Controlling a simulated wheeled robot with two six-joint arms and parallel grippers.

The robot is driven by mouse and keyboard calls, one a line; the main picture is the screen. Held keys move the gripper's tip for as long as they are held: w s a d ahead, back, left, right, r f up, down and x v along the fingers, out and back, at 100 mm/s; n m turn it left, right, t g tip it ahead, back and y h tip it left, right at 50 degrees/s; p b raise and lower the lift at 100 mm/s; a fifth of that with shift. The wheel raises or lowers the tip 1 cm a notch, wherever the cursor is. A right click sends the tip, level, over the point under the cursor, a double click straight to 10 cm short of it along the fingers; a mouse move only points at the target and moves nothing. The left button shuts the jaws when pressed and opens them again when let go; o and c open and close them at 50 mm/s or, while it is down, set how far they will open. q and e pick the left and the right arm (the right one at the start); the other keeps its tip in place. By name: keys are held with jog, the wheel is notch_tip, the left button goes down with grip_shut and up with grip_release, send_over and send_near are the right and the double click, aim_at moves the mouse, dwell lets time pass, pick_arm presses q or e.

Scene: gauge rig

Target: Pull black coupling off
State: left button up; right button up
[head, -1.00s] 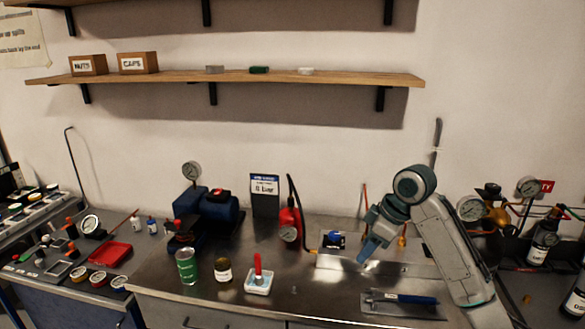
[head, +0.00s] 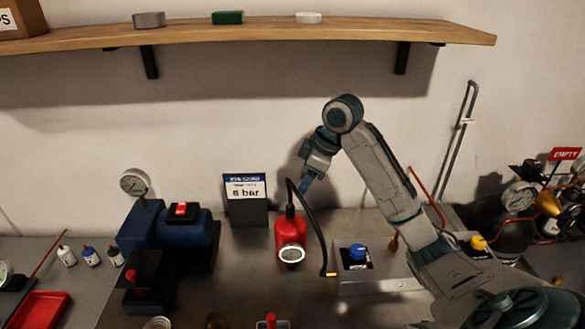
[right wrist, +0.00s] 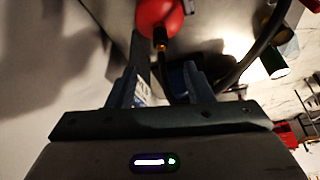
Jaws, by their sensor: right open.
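A red bottle (head: 291,232) with a round gauge on its front stands on the steel bench in the head view. The black coupling (head: 290,211) appears to be the dark fitting at its top, where a black hose (head: 312,215) joins. The hose arches over and hangs down to a brass end at the right. My right gripper (head: 306,184) is raised just above and right of the bottle's top. In the right wrist view its jaws (right wrist: 163,88) are apart and empty, with the red bottle (right wrist: 158,12) and its neck beyond them. My left gripper is out of view.
A box with a blue knob (head: 357,252) stands right of the bottle. A pressure sign (head: 246,205) and a blue pump (head: 195,235) stand to the left. A wooden shelf (head: 360,30) runs above.

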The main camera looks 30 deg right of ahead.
aim_at(290, 207)
jog(key=b+x, duration=0.2)
jog(key=x, duration=0.2)
jog(key=shift+s+a+f, duration=0.1)
jog(key=shift+a+f, duration=0.05)
jog(key=shift+f, duration=0.15)
jog(key=p+x, duration=0.1)
jog(key=x, duration=0.3)
jog(key=shift+w+a+f, duration=0.1)
jog(key=shift+w+f, duration=0.2)
jog(key=shift+f, duration=0.05)
jog(key=shift+a+f, duration=0.15)
jog(key=shift+f, duration=0.3)
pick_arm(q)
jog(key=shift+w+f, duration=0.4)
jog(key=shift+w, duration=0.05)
pick_arm(e)
jog(key=shift+w+f, duration=0.1)
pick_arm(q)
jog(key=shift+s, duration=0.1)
pick_arm(e)
grip_shut()
